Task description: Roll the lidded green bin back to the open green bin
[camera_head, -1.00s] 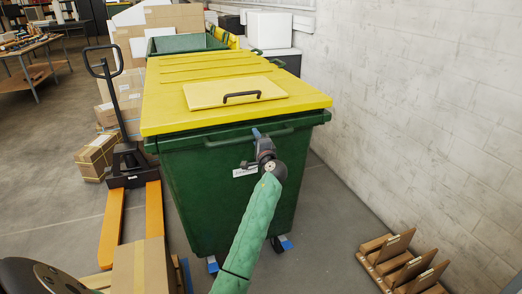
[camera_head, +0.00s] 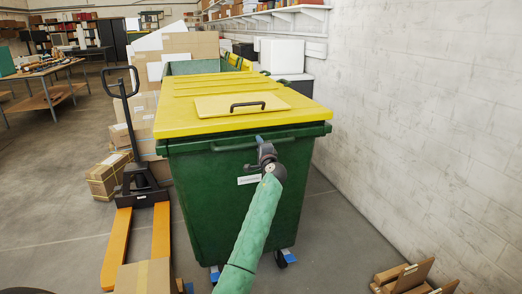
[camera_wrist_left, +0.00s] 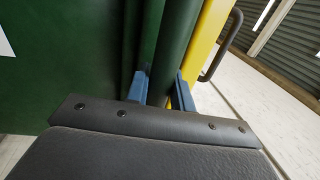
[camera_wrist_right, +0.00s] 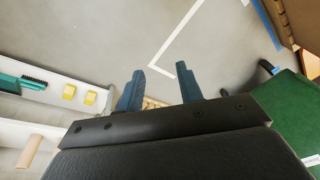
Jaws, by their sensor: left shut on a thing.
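The lidded green bin (camera_head: 225,180) stands upright before me, with a yellow lid (camera_head: 200,110) on top. My left gripper (camera_head: 262,142) is at the bin's front face, shut on its green bar handle (camera_head: 225,147). In the left wrist view the blue fingers (camera_wrist_left: 160,90) sit either side of the green bar (camera_wrist_left: 171,55). The open green bin (camera_head: 195,67) stands behind the lidded one, mostly hidden by it. My right gripper (camera_wrist_right: 160,90) shows only in its wrist view, fingers apart with nothing between them, above the grey floor.
A pallet jack (camera_head: 140,190) with orange forks stands left of the bin, with cardboard boxes (camera_head: 108,175) beside it. A white wall (camera_head: 420,120) runs along the right. A wooden rack (camera_head: 405,280) lies on the floor at front right. Stacked cartons (camera_head: 190,45) stand behind.

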